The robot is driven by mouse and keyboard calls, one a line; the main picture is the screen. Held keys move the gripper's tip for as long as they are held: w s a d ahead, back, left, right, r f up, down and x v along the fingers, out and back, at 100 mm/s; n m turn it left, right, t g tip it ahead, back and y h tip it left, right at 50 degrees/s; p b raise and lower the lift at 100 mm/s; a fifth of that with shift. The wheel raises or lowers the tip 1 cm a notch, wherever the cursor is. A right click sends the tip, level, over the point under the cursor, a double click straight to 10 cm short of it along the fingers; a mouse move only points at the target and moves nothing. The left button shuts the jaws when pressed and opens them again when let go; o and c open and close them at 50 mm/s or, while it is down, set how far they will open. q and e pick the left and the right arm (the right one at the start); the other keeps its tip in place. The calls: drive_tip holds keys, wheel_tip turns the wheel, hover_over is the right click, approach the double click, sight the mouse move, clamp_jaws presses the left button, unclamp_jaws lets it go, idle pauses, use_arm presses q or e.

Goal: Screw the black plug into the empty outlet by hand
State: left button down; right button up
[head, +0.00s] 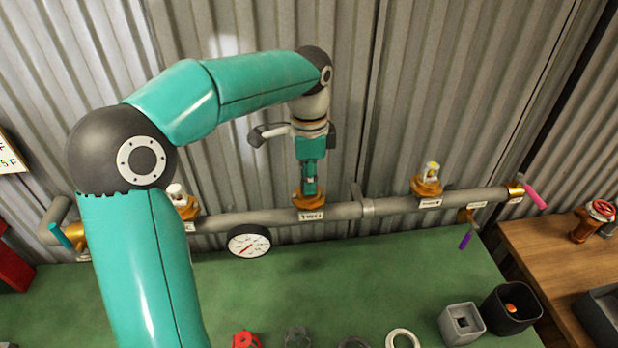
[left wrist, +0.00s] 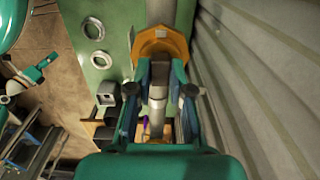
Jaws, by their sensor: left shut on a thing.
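My left gripper (head: 309,186) points straight down at the middle orange outlet (head: 308,201) on the grey pipe. Its fingers are closed together just above or at the outlet's mouth. My right gripper is not in the head view.
The grey pipe (head: 250,217) runs along the corrugated wall. A left outlet (head: 186,211) and a right outlet (head: 427,187) hold pale fittings. A round gauge (head: 249,241) hangs before the pipe. The green bench (head: 400,270) bears rings, a grey block (head: 461,323) and a black bin (head: 513,309).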

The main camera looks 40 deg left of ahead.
use_arm(q)
drive_tip(key=m, duration=0.5)
drive_tip(key=shift+m, duration=0.4)
drive_tip(key=shift+m, duration=0.3)
drive_tip(key=m, duration=0.5)
drive_tip(key=shift+m, duration=0.6)
drive_tip(key=c, duration=1.5)
unclamp_jaws()
drive_tip(key=shift+m, duration=0.3)
drive_tip(key=o, duration=0.5)
drive_tip(key=shift+f, duration=0.1)
